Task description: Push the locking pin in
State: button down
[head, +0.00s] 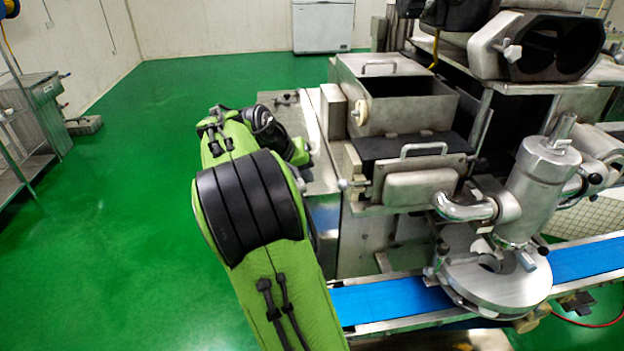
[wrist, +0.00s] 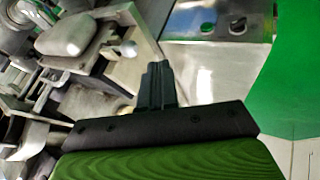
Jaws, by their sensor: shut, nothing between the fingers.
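My gripper (wrist: 157,68) shows in the wrist view as dark fingers closed together with nothing between them. In the head view my green and black arm hides the fingers. A small metal pin with a rounded knob (wrist: 128,49) sticks out beside the steel front box in the wrist view, up and left of my fingertips and apart from them in the picture. It looks like the knobbed pin (head: 343,184) at the left of the front box (head: 408,187) in the head view. I cannot tell for sure that this is the locking pin, nor how deep it sits.
The open steel hopper (head: 400,113) stands behind the front box. The blue conveyor (head: 390,301) and metal cylinder (head: 540,190) stand right of my arm.

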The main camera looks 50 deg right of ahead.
jog(key=v, duration=0.4)
jog(key=shift+w+a+p, duration=0.1)
jog(key=shift+p, duration=0.25)
jog(key=shift+w+a, duration=0.1)
jog(key=s+a+f+n+t+y, duration=0.2)
jog(key=s+a, duration=0.4)
jog(key=a, duration=0.3)
jog(key=s+a+f+n+t+y+b, duration=0.1)
jog(key=s+a+n+t+y, duration=0.1)
jog(key=s+a, duration=0.4)
jog(key=s+a+f+n+t+y+b, duration=0.1)
jog(key=s+a+n, duration=0.4)
jog(key=a, duration=0.7)
jog(key=shift+s+a+f+t+y, duration=0.35)
jog(key=shift+s+f+y, duration=0.4)
jog(key=shift+y, duration=0.45)
jog(key=shift+d, duration=0.1)
